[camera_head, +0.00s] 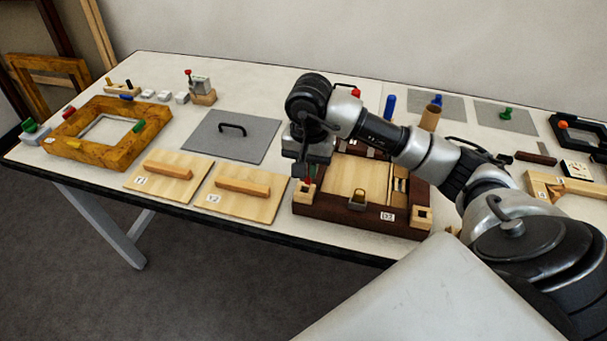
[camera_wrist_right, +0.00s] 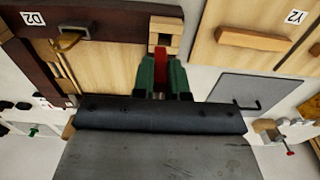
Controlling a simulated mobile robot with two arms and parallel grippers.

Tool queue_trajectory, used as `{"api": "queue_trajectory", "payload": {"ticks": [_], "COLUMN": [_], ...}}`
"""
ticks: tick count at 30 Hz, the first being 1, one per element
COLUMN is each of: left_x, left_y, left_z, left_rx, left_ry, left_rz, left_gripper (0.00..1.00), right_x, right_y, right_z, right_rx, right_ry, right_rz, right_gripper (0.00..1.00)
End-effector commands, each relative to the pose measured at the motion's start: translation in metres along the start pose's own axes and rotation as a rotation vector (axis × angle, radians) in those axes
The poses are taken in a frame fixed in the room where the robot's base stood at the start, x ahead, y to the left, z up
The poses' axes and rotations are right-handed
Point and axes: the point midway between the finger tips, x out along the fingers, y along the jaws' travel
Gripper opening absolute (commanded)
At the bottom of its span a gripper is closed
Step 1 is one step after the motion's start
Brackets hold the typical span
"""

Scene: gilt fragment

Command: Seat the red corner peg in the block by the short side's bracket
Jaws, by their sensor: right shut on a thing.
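A dark brown frame labelled D2 (camera_head: 335,207) lies at the table's front edge, with pale wooden blocks at its front corners. A brass bracket (camera_head: 357,199) stands on its front side, and also shows in the right wrist view (camera_wrist_right: 72,39). My right gripper (camera_head: 308,178) is over the front-left block (camera_head: 304,194), pointing down. In the right wrist view its green fingers are shut on the red peg (camera_wrist_right: 161,62). The peg's far end meets the pale block (camera_wrist_right: 164,27); I cannot tell how deep it sits. My left gripper is not in view.
Two wooden boards with handles (camera_head: 240,190) lie left of the frame. A grey plate (camera_head: 230,143) is behind them, and an orange-brown frame (camera_head: 95,146) is at far left. A blue cylinder (camera_head: 390,106) stands behind my right arm. My arm hides part of the table.

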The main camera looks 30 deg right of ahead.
Motion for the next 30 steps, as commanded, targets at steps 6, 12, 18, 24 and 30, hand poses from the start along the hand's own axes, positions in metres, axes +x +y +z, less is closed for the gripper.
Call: {"api": "queue_trajectory", "payload": {"ticks": [6, 12, 18, 24, 30], "left_x": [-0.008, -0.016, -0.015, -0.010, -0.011], "left_y": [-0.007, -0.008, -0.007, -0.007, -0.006], "left_z": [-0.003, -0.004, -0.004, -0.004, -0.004], "left_rx": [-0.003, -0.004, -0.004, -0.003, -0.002], "left_ry": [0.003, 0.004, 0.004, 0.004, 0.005], "left_rz": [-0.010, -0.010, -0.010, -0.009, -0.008], "left_gripper": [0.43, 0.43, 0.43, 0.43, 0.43], "right_x": [0.015, 0.041, 0.046, 0.049, 0.048], "right_y": [-0.007, -0.007, -0.007, -0.007, -0.007], "right_z": [0.004, 0.004, 0.004, 0.003, 0.004], "right_rx": [0.002, 0.001, -0.001, 0.000, 0.000], "right_ry": [-0.003, -0.002, 0.002, 0.002, 0.001], "right_rz": [0.003, 0.001, 0.000, 0.000, 0.000], "right_gripper": [0.00, 0.00, 0.00, 0.00, 0.37]}}
